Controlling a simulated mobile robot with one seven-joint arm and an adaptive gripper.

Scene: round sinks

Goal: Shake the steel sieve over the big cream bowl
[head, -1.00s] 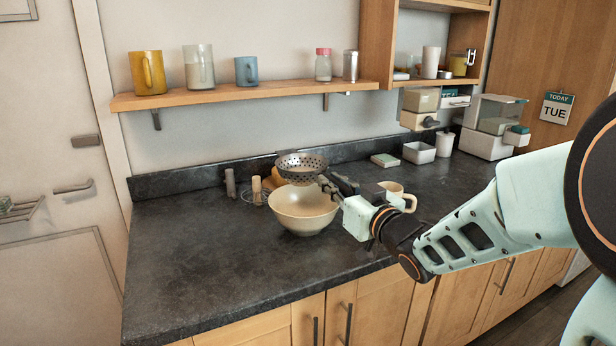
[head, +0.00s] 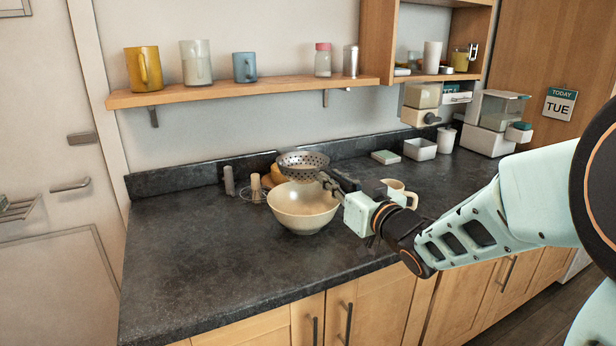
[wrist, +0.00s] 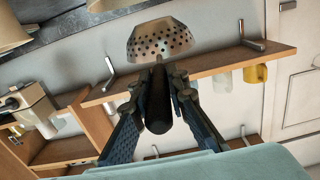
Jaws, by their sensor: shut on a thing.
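The steel sieve (head: 302,163) is a perforated metal bowl on a dark handle. It hangs above the back part of the big cream bowl (head: 303,209), which stands upright on the dark counter. My gripper (head: 337,184) is shut on the sieve's handle, to the right of the sieve's cup. In the wrist view the fingers (wrist: 158,100) hold the dark handle between them, and the perforated sieve cup (wrist: 160,40) shows beyond it. What is inside the sieve cannot be made out.
A cream mug (head: 398,192) stands right of the bowl, behind my gripper. A whisk (head: 256,190) and a grey cylinder (head: 229,180) stand left of it. The wall shelf (head: 245,93) with mugs and jars is above. The counter's front left is clear.

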